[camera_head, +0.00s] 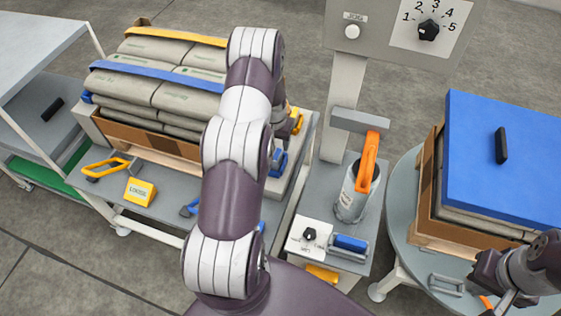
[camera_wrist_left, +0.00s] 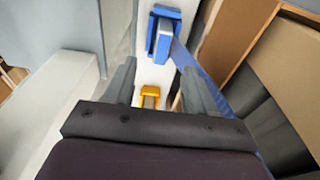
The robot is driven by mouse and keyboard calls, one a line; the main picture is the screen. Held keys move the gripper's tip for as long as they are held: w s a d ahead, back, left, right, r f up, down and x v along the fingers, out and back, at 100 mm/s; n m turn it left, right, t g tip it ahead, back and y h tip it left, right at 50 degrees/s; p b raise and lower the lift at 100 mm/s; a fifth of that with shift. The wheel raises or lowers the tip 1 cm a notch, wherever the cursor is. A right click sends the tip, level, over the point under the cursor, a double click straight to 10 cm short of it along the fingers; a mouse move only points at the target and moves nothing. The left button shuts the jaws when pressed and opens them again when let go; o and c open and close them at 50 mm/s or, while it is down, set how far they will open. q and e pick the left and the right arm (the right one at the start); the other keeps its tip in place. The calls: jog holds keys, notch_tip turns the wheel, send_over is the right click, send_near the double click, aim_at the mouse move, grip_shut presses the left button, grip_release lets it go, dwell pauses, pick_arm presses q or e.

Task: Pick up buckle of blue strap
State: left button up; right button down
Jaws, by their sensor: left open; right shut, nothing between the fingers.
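The blue strap (camera_head: 158,71) lies across the stacked grey bags. In the left wrist view the buckle (camera_wrist_left: 161,32) is ahead of the fingertips on a pale surface, with the blue strap (camera_wrist_left: 198,72) running down to the right. My left gripper (camera_wrist_left: 157,85) is open and empty, short of the buckle; my arm mostly hides it in the head view. My right gripper (camera_head: 500,304) is shut and empty at the lower right.
A yellow strap (camera_head: 178,36) crosses the bags further back. A brown tray wall (camera_wrist_left: 245,50) stands right of the strap in the wrist view. A canister with an orange handle (camera_head: 358,190) is on the control stand. A blue-lidded stack (camera_head: 520,150) occupies the round table.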

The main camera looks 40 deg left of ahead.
aim_at(277, 154)
pick_arm(q)
jog(key=f, duration=0.6)
jog(key=w+a+f, duration=0.1)
jog(key=f, duration=0.2)
jog(key=shift+w, duration=0.1)
jog(key=shift+d, duration=0.1)
grip_shut()
